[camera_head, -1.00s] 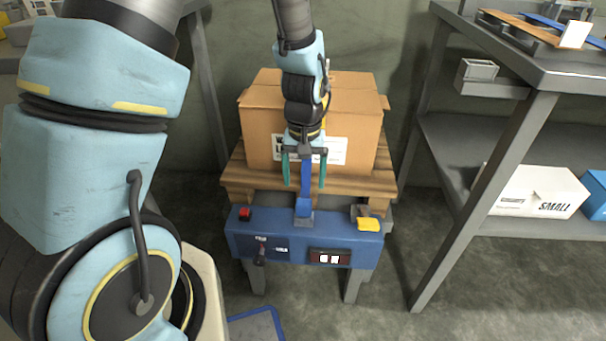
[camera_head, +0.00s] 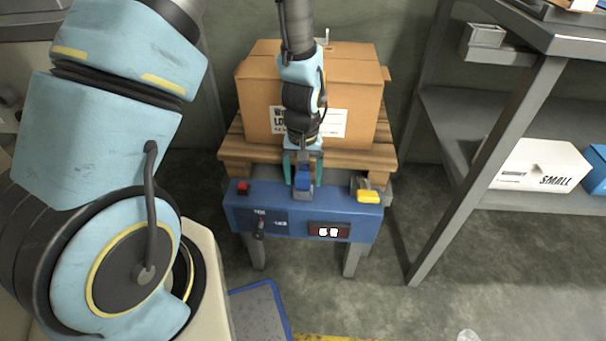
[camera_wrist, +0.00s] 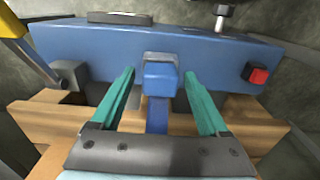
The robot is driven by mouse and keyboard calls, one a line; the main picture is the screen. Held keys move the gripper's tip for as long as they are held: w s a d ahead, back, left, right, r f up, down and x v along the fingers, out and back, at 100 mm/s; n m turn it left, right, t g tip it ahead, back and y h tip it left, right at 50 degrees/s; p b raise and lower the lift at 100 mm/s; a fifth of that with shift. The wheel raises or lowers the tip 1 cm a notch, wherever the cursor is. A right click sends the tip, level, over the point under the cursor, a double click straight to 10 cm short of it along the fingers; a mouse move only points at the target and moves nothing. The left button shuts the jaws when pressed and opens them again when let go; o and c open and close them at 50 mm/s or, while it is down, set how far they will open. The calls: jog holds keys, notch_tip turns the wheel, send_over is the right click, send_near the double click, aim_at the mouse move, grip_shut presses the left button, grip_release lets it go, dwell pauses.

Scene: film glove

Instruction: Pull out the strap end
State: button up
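A blue strap end (camera_head: 303,180) stands up from the top of the blue machine (camera_head: 270,204), in front of a cardboard box on a pallet. In the wrist view the strap end (camera_wrist: 160,80) is a blue block with a blue strap (camera_wrist: 157,116) running from it toward my gripper's base. My gripper (camera_head: 303,177) has two green fingers, pointing down on either side of the strap end. In the wrist view the fingers (camera_wrist: 158,81) are open, with a clear gap on both sides of the block.
The cardboard box (camera_head: 355,90) rests on the wooden pallet (camera_head: 236,151) behind the machine. A red button (camera_head: 243,187) is on the left of its top and a yellow-handled lever (camera_head: 368,196) on the right. A grey shelf (camera_head: 450,110) stands to the right.

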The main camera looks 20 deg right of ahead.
aim_at(303, 174)
grip_shut()
dwell(0.4)
jog(key=shift+r+p, duration=0.5)
jog(key=shift+p, duration=0.05)
dwell(0.5)
jog(key=shift+r+p, duration=2)
jog(key=shift+r, duration=0.25)
jog(key=shift+r+p, duration=1.45)
jog(key=shift+r, duration=0.1)
